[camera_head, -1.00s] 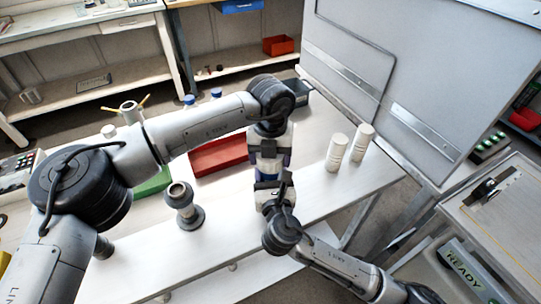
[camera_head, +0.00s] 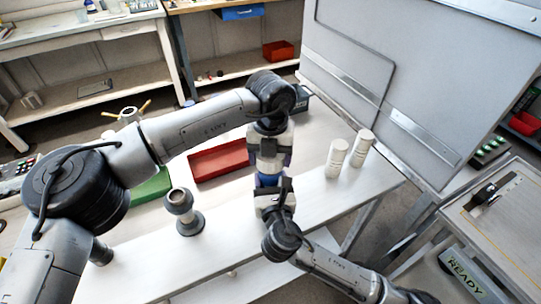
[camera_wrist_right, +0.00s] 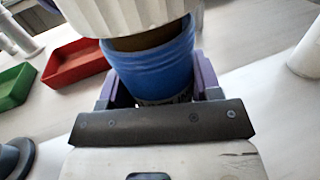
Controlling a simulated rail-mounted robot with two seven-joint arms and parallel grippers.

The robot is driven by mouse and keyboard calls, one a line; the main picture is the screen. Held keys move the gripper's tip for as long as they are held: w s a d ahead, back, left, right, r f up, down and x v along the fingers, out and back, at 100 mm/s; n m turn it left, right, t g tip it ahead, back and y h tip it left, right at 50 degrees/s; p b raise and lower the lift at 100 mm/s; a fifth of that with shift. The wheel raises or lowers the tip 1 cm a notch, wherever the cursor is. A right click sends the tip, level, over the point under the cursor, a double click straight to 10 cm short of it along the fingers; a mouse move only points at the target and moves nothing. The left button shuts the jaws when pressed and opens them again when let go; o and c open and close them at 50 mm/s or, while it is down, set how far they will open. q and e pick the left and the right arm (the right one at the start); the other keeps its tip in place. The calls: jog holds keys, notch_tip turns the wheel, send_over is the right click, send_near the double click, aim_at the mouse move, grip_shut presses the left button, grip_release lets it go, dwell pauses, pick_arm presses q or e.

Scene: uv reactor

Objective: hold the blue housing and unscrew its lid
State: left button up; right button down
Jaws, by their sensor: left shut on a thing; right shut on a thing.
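The blue housing (camera_head: 268,181) is upright between my two grippers, mostly hidden in the head view. In the right wrist view the housing (camera_wrist_right: 155,68) stands between the purple fingers of my right gripper (camera_wrist_right: 155,95), which is shut on it. The white ribbed lid (camera_wrist_right: 125,15) is above the housing, and a brown band shows between them. I cannot tell whether lid and housing still touch. My left gripper (camera_head: 268,162) points down from above, shut on the lid, which it hides in the head view.
Two white cylinders (camera_head: 348,154) stand on the table to the right. A red tray (camera_head: 218,160) and a green tray (camera_head: 150,186) lie to the left. A grey flanged fitting (camera_head: 184,211) stands at the front left. A large grey panel (camera_head: 400,90) rises behind the table's right side.

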pick_arm(q)
jog(key=shift+r, duration=0.1)
jog(key=shift+r, duration=1.9)
pick_arm(e)
jog(key=shift+c, duration=1.1)
grip_release()
jog(key=shift+s, duration=0.15)
